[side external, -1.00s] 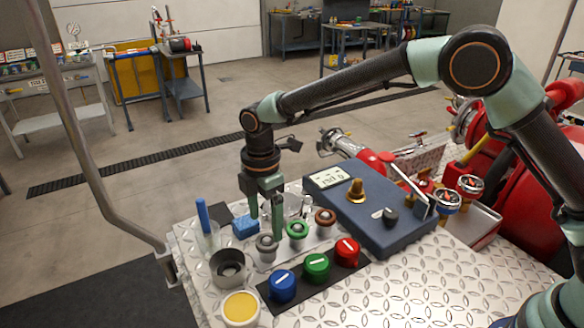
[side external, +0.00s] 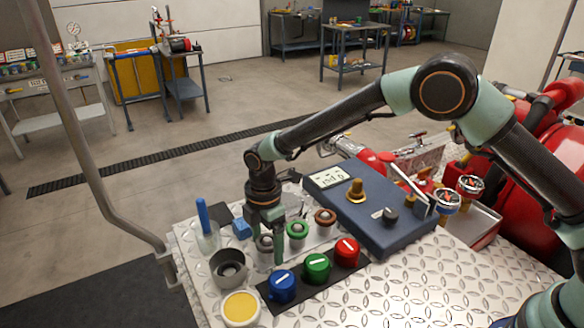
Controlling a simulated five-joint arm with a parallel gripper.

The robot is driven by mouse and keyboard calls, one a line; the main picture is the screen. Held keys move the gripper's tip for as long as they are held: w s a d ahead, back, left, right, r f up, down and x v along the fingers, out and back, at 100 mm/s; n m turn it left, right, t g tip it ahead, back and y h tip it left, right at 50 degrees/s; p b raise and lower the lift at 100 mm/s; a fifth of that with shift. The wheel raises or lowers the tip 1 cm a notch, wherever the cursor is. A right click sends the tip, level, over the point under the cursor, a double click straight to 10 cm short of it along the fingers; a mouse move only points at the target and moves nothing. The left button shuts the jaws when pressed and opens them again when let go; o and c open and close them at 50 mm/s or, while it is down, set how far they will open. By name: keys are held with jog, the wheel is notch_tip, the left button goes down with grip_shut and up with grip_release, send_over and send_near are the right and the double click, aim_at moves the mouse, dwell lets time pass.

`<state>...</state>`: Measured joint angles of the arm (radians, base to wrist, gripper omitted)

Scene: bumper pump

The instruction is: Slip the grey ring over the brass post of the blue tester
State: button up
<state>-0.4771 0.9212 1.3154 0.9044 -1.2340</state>
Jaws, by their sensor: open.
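The grey ring (side external: 264,243) sits at the left of a row of rings on a light plate at the front of the bumper. My gripper (side external: 268,246) is low over it, fingers pointing down and open. One finger passes along the ring's right side; the other is partly hidden behind it. I cannot tell whether either finger touches the ring. The blue tester (side external: 385,222) lies to the right, with its upright brass post (side external: 356,191) bare.
A green ring (side external: 297,229) and a brown ring (side external: 325,217) stand close on the right. Blue (side external: 282,288), green (side external: 317,268) and red (side external: 346,252) knobs are in front. A dark cup (side external: 229,268), yellow pot (side external: 240,309) and glass with a blue stick (side external: 203,215) stand left.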

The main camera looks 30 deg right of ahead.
jog(key=c, duration=0.9)
jog(key=shift+r, duration=0.15)
jog(key=shift+r, duration=2.35)
